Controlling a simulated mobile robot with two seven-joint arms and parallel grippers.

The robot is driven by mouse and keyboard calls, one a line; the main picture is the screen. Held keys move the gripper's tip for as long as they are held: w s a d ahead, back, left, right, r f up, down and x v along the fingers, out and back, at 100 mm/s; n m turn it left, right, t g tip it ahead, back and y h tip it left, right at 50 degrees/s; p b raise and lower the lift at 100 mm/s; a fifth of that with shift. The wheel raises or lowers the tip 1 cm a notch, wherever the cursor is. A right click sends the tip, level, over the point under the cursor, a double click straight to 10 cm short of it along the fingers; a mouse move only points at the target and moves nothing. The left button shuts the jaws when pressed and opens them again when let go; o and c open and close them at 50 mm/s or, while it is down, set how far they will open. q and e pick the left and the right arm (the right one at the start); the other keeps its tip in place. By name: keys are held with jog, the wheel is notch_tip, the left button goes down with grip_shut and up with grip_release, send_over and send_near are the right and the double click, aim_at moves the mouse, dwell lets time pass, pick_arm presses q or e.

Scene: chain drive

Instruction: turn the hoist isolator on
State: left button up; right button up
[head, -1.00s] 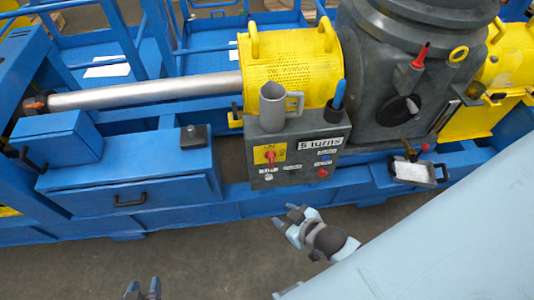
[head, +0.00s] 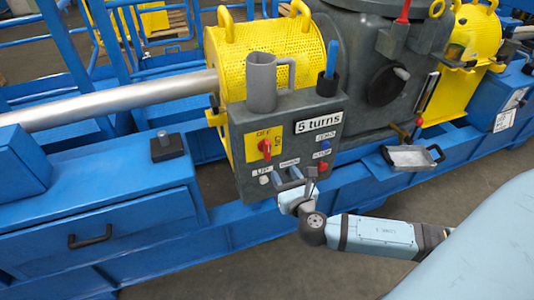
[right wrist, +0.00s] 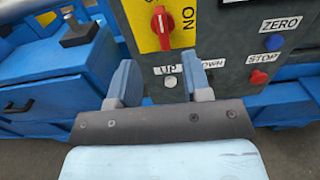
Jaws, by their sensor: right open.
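The hoist isolator is a red rotary knob (head: 265,146) on a yellow plate marked OFF and ON, on the front of a grey control box (head: 240,165). In the right wrist view the red knob (right wrist: 162,24) is near the top, with ON to its right. The knob's white mark points up in that view. My right gripper (head: 290,179) is open and empty, in front of the lower part of the box, below the knob. Its fingers (right wrist: 168,82) show on either side of the UP button (right wrist: 170,81). My left gripper is not in view.
The box also carries ZERO and a red STOP button (right wrist: 258,77). A grey mug (head: 262,84) and a blue-handled tool (head: 329,70) are on top. A metal tray (head: 408,158) sits to the right. A drawer unit (head: 100,222) stands left. The floor in front is clear.

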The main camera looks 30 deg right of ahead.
aim_at(269, 147)
jog(key=b+x, duration=0.1)
jog(key=x, duration=1.2)
jog(key=shift+w+b, duration=0.2)
jog(key=shift+b, duration=0.15)
grip_shut()
